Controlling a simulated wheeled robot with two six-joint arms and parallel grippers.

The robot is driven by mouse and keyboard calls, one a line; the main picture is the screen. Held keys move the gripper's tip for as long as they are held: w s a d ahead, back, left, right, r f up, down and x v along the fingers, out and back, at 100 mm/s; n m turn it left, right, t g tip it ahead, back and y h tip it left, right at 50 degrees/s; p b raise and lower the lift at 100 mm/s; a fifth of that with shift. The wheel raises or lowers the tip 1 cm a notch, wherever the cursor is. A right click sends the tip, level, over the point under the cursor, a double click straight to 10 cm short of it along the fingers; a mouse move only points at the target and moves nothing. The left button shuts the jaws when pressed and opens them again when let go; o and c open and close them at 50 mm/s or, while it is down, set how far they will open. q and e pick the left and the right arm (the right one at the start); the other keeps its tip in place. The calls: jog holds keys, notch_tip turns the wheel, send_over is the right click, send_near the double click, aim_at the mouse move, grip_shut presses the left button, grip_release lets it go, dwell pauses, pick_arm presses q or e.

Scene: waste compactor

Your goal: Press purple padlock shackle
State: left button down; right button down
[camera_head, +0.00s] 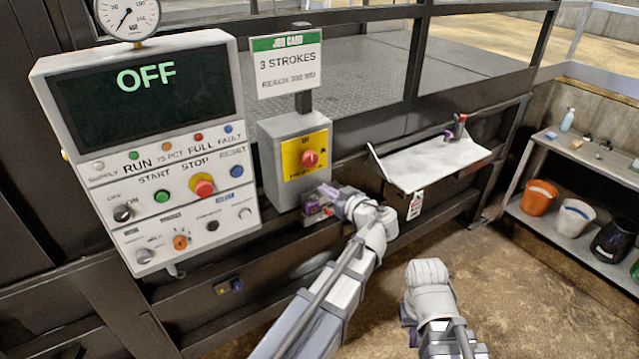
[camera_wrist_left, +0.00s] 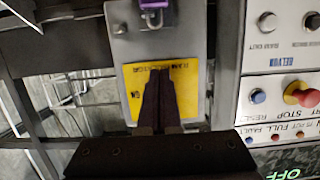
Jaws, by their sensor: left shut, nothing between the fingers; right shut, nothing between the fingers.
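The purple padlock (camera_wrist_left: 168,14) is at the top edge of the left wrist view, partly cut off, with a silver shackle piece (camera_wrist_left: 152,14) at the grey switch box. In the head view, purple (camera_head: 311,209) shows low by the box, partly crowded by my gripper. My left gripper (camera_head: 328,193) is at the box's lower front. In its wrist view its dark fingers (camera_wrist_left: 165,75) are shut and empty, over the yellow plate and apart from the padlock in the picture. My right gripper (camera_head: 428,272) is low, right of the left arm, its fingers hard to make out.
The yellow plate (camera_head: 305,142) carries a red knob (camera_head: 310,159). A control panel (camera_head: 155,150) reading OFF stands left of the box. A white shelf (camera_head: 430,165) with small items juts out at right. Buckets (camera_head: 539,198) stand on a rack farther right. The floor is clear.

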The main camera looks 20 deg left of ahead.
pick_arm(q)
jog(key=shift+v, duration=1.85)
jog(key=shift+w+d, duration=0.1)
jog(key=s+d+f+m+g+h+b, duration=0.25)
jog(key=s+f, duration=0.25)
jog(key=f, duration=0.4)
jog(key=s+d+f+m+g+h+b, duration=0.2)
jog(key=s+f+m+g+h+b, duration=0.15)
jog(key=s+f, duration=0.4)
jog(key=s+d+f+m+g+h+b, duration=0.3)
jog(key=s+d+f+m+h+b, duration=0.1)
jog(key=s+d+f+m, duration=0.4)
notch_tip(320, 180, down, 3)
jog(key=shift+s+d+r+g+h, duration=0.1)
jog(key=shift+s+d+g+h, duration=0.25)
jog(key=shift+s+d, duration=0.7)
